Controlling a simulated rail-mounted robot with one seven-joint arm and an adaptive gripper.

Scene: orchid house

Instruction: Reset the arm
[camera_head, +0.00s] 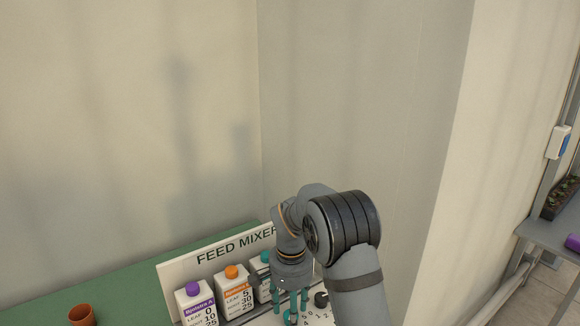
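My arm reaches in from the bottom right and bends down over the feed mixer (178,269), a white panel unit with bottles in front of its sign. My gripper (290,306) points down at the front of the unit. Its two teal fingers are apart, with a gap between them. A teal knob-like part (290,317) shows low between the fingertips, and the fingers do not appear to close on it. The fingertips lie near the bottom edge of the picture.
White bottles with a purple cap (192,289), an orange cap (232,271) and a teal cap stand left of my gripper. A black knob (321,299) is close on its right. A terracotta pot (81,315) stands on the green bench (40,306). Walls rise behind.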

